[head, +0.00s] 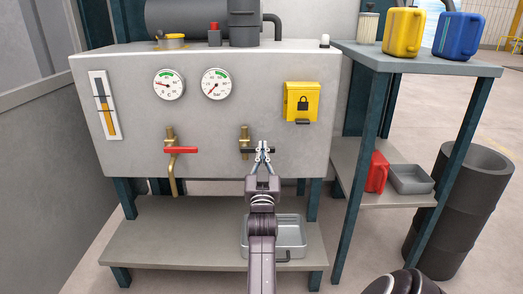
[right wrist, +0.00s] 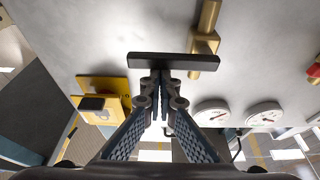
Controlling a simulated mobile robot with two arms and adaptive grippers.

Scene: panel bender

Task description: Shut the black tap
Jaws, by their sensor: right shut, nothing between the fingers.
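The black tap has a brass body (head: 244,137) on the lower front of the grey panel and a black lever handle (head: 246,150) lying level across it. In the right wrist view the black handle (right wrist: 174,61) crosses just beyond my fingertips, with the brass body (right wrist: 205,38) behind its right part. My right gripper (head: 263,146) is shut and empty, its tips at the handle's right part in the head view. I cannot tell whether they touch it. The gripper (right wrist: 160,78) hides part of the handle. My left gripper is not in view.
A red-handled tap (head: 181,150) sits to the left on the same panel (head: 220,125). A metal tray (head: 291,232) stands on the lower shelf (head: 160,240). A side table (head: 425,62) with jugs is at right.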

